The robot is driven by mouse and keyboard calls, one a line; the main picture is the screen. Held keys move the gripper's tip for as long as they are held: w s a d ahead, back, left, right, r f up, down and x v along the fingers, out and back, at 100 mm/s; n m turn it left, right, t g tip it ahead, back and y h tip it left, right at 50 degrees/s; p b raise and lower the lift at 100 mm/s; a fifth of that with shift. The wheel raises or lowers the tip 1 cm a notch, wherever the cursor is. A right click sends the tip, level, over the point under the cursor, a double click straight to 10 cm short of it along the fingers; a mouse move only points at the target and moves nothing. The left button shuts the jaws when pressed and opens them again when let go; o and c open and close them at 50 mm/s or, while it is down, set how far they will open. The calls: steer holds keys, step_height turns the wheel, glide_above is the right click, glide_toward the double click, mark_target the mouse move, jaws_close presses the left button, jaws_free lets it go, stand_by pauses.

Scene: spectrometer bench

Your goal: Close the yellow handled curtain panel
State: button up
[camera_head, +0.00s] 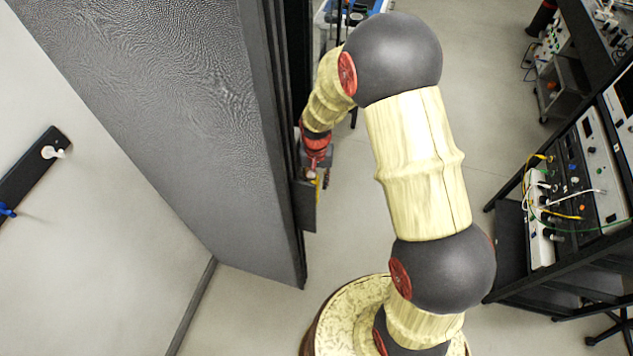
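A tall dark grey curtain panel (195,95) stands to the left of my arm, its face toward the left wall. At its right edge, dark upright strips and a small grey plate (305,208) show. A small bit of yellow (318,186), which may be the handle, shows beside that plate. My gripper (322,178), with red and dark parts, is right at this yellow bit. Whether it touches or holds the handle cannot be told. The fingers are too small and partly hidden to show if they are open or shut.
A white wall with a black hook rail (34,168) is at the left. A black rack with instruments and cables (575,190) stands at the right. A blue-topped table (335,10) is at the back. Bare floor (485,90) lies between panel and rack.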

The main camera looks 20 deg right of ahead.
steer(key=shift+f, duration=0.4)
steer(key=shift+c, duration=0.3)
jaws_close()
stand_by(0.4)
